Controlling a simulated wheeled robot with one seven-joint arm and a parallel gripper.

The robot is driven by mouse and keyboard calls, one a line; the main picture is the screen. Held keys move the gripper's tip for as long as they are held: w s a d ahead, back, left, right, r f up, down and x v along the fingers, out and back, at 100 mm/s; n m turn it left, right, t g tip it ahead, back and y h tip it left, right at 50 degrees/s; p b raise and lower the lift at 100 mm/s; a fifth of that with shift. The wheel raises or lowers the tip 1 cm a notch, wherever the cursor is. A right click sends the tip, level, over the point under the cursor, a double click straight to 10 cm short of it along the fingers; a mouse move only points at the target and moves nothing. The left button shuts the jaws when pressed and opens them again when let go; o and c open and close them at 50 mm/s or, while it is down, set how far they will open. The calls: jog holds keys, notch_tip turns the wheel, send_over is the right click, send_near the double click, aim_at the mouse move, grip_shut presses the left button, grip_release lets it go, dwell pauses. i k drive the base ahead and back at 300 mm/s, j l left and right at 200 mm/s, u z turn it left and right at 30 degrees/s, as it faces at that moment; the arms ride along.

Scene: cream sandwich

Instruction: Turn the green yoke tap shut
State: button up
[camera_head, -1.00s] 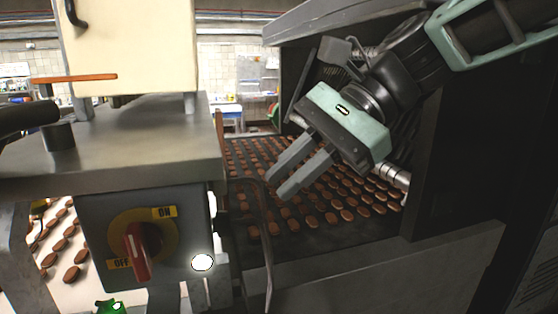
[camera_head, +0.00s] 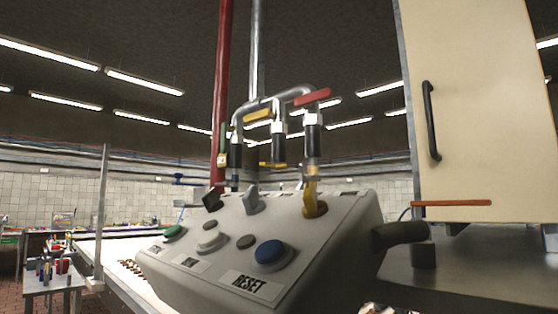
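The green tap handle (camera_head: 223,140) is a small lever at the left end of a set of bent metal pipes behind the control box. It stands upright, roughly in line with the dark pipe (camera_head: 236,150) beside it. A light-coloured piece shows at its lower end. A yellow tap handle (camera_head: 257,116) and a red tap handle (camera_head: 312,97) sit on the neighbouring pipes to the right, both lying nearly level. My gripper is not in view.
A grey control box (camera_head: 330,255) with a blue button (camera_head: 272,253), a green button (camera_head: 174,232) and switches stands in front of the pipes. A cream cabinet (camera_head: 470,110) with a black handle is at the right. A thick red pipe (camera_head: 222,75) rises behind the taps.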

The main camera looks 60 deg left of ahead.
aim_at(224, 127)
jog(key=u, duration=2.25)
jog(key=j+z, duration=0.2)
jog(key=j, duration=0.25)
jog(key=k+j+z, duration=0.1)
jog(key=j+z, duration=0.15)
jog(key=j, duration=0.15)
